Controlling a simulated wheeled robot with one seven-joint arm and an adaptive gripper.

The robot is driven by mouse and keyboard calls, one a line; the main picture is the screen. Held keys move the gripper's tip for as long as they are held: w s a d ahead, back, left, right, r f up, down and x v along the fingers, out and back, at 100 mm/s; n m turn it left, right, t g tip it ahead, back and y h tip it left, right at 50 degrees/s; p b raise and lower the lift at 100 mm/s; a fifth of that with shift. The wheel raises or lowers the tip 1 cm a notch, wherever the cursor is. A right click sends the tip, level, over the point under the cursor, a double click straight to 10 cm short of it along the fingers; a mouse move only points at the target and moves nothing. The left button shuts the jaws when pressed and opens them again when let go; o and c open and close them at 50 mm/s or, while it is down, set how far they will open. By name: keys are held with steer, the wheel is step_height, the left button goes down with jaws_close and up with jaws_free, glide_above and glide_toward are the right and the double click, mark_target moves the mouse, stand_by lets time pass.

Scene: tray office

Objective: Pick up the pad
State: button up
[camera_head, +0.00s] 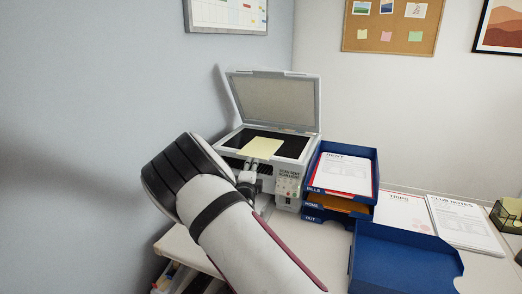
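A pale yellow pad (263,148) lies on the dark glass of the scanner (291,146), whose lid (277,102) is raised. My gripper (251,165) is at the pad's near edge, with its small grey fingers pointing toward it. The fingers are tiny in this view, and I cannot tell whether they are apart, shut, or touching the pad. My white and black arm (235,225) reaches in from the bottom and covers part of the desk in front of the scanner.
A stack of blue trays (376,165) with papers stands just right of the scanner. An empty blue tray (397,262) lies in front of it. Paper stacks (465,225) and a dark holder (509,214) are further right. A wall (150,80) stands close on the left.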

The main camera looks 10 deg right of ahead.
steer(key=shift+a+r+b+x, duration=0.1)
steer(key=shift+b+x, duration=0.15)
steer(key=shift+x, duration=1.35)
steer(key=shift+a+r+b+x, duration=0.1)
steer(key=shift+a+b+x, duration=0.1)
steer(key=shift+x, duration=1.4)
jaws_close()
